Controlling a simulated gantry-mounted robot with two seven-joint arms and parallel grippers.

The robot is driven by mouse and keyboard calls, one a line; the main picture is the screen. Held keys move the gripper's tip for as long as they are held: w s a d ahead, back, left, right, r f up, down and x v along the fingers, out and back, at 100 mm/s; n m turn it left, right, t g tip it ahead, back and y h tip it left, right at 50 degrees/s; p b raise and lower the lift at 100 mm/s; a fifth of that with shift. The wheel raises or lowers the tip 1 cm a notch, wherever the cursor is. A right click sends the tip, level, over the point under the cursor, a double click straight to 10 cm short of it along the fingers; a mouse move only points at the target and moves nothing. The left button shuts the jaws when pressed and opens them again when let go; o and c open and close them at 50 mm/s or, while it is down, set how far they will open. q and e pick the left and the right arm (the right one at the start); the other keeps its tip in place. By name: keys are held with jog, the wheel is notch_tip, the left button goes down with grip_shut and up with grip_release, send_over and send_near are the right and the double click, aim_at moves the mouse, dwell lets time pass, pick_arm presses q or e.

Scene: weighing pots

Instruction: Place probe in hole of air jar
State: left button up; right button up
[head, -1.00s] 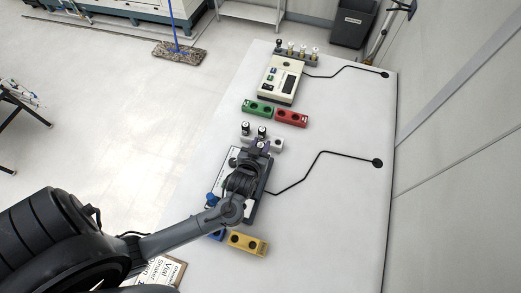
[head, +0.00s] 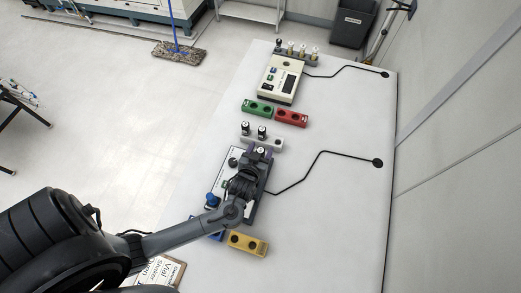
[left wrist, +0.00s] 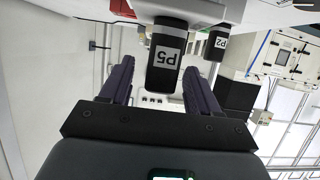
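I see nothing that I can make out as a probe or an air jar. In the head view my left gripper (head: 259,151) is over the far end of the grey-and-white shaker device (head: 225,175). Two dark-capped vials (head: 262,131) stand at the white rack (head: 277,144) beyond the gripper. My right gripper is not in view.
A yellow block (head: 247,243) and a partly hidden blue block (head: 208,235) lie near the shaker. Green (head: 257,108) and red (head: 291,118) blocks lie before a cream device (head: 279,80). Black cables cross the bench (head: 340,220). Its right side is mostly clear.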

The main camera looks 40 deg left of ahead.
pick_arm(q)
jog(key=shift+r, duration=0.25)
jog(key=s+d+r+m+g+h, duration=0.2)
jog(key=s+d+r+m+g, duration=0.1)
jog(key=s, duration=0.6)
jog(key=s+d+r+m+g+h, duration=0.3)
jog(key=s+d+r+g, duration=0.1)
jog(key=s, duration=0.6)
jog(key=shift+d+m+g+h+p, duration=0.3)
jog(key=shift+m+g+p, duration=0.1)
jog(key=shift+g, duration=0.4)
jog(key=shift+s+r, duration=0.1)
jog(key=shift+r, duration=0.1)
